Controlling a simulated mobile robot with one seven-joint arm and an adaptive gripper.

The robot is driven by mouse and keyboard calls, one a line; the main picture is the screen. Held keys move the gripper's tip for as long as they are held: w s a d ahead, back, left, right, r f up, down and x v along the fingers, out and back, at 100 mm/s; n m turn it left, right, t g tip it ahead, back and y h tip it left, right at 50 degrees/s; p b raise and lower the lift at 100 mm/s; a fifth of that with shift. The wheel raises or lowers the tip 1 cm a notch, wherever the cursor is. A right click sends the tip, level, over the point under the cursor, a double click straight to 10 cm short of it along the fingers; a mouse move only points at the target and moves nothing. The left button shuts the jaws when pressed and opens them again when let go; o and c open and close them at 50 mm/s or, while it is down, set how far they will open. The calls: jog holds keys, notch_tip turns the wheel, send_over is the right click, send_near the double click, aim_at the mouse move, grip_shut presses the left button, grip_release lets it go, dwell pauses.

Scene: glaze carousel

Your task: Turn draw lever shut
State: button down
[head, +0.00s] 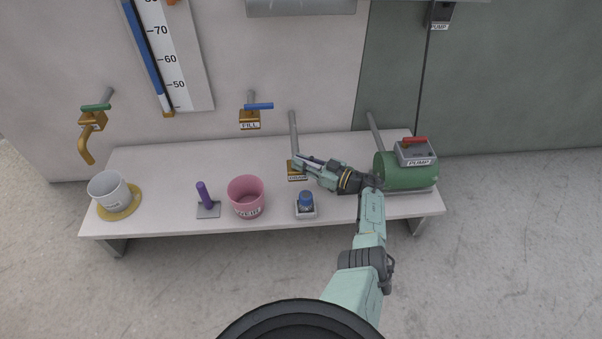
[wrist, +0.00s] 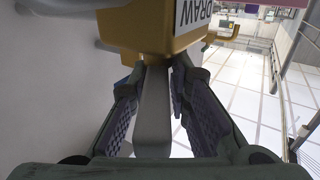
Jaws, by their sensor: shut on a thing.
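The draw valve (head: 297,168) is a brass block with a label, on a grey pipe above the bench. In the wrist view its brass body (wrist: 150,38) fills the top, with an upside-down DRAW label. The pale grey draw lever (wrist: 152,112) runs from the valve down between my fingers. My gripper (wrist: 157,72) is shut on the lever, with patterned pads on both sides. In the head view my gripper (head: 302,161) reaches in from the right, over the valve. It hides most of the lever there, so its angle is hard to read.
A pink bucket (head: 246,196), a purple-handled stand (head: 205,198) and a blue-topped item (head: 306,202) stand on the bench (head: 150,160). A green pump (head: 400,172) stands right of my wrist. The blue-handled fill valve (head: 250,117) is at upper left. A white bucket (head: 108,190) stands far left.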

jog(key=shift+w+d+f+n+g+y+b, duration=0.2)
jog(key=shift+n+g+b, duration=0.3)
jog(key=shift+b, duration=0.85)
jog(key=shift+w+d+n+g+y+b, duration=0.15)
jog(key=shift+n+g+y+b, duration=0.35)
jog(key=shift+b, duration=0.85)
jog(key=shift+w+f+n+g+y+b, duration=0.1)
jog(key=shift+w+n+g+b, duration=0.1)
jog(key=shift+g+b, duration=0.85)
jog(key=b, duration=0.2)
jog(key=shift+r+n+b, duration=0.15)
jog(key=shift+n+b, duration=0.15)
jog(key=shift+b, duration=0.05)
jog(key=shift+r+g+b, duration=0.1)
jog(key=shift+g+b, duration=0.15)
jog(key=shift+b, duration=0.05)
jog(key=shift+a+r+n+g+b, duration=0.1)
jog(key=shift+r+n+g+b, duration=0.2)
jog(key=shift+b, duration=0.1)
jog(key=c, duration=1.7)
grip_release()
jog(key=shift+f, duration=0.1)
jog(key=shift+o, duration=0.7)
jog(key=shift+s+a, duration=0.1)
jog(key=shift+f, duration=0.1)
notch_tip(320, 180, up, 10)
jog(key=shift+r, duration=0.1)
